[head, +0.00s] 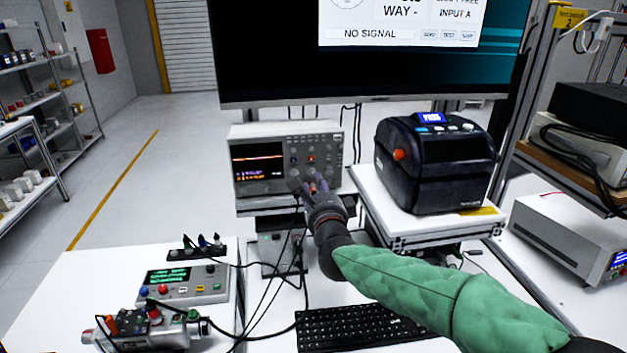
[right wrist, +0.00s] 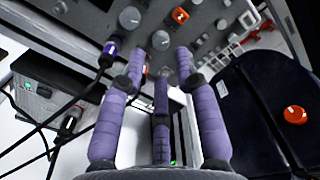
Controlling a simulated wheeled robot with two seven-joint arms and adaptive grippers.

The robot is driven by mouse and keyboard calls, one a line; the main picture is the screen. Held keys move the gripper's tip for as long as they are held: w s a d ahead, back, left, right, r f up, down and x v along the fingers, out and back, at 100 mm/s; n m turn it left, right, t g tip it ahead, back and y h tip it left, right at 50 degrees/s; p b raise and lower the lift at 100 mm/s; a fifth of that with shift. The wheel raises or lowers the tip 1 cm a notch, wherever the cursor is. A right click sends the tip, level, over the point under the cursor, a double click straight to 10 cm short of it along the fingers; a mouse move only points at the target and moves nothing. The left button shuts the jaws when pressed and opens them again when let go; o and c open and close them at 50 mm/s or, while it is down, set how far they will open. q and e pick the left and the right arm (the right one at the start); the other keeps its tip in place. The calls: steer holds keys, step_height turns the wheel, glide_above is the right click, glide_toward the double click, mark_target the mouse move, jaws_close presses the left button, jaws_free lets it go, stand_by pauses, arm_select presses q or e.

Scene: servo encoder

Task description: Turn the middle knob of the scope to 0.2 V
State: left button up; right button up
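The scope (head: 318,137) is a grey box with a lit screen (head: 258,165) on its left and knobs on its right, behind the table's middle. The screen shows a red trace and small text too small to read. My right gripper (head: 310,182) is in front of the lower knob panel. In the right wrist view its purple fingers (right wrist: 160,56) are spread, with nothing held between them. A grey knob (right wrist: 161,40) shows just beyond and between the fingertips, apart from them as far as I can tell. An orange knob (right wrist: 180,15) lies farther up the panel. My left gripper is out of view.
A black label printer (head: 432,165) stands right of the scope on a white stand. Cables hang from the scope's front, left of my fingers. A keyboard (head: 355,328) and a green-screened device (head: 185,284) are in front. A large monitor (head: 270,60) stands behind.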

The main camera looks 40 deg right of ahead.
steer(key=v, duration=0.6)
steer(key=shift+s, duration=0.2)
stand_by(0.4)
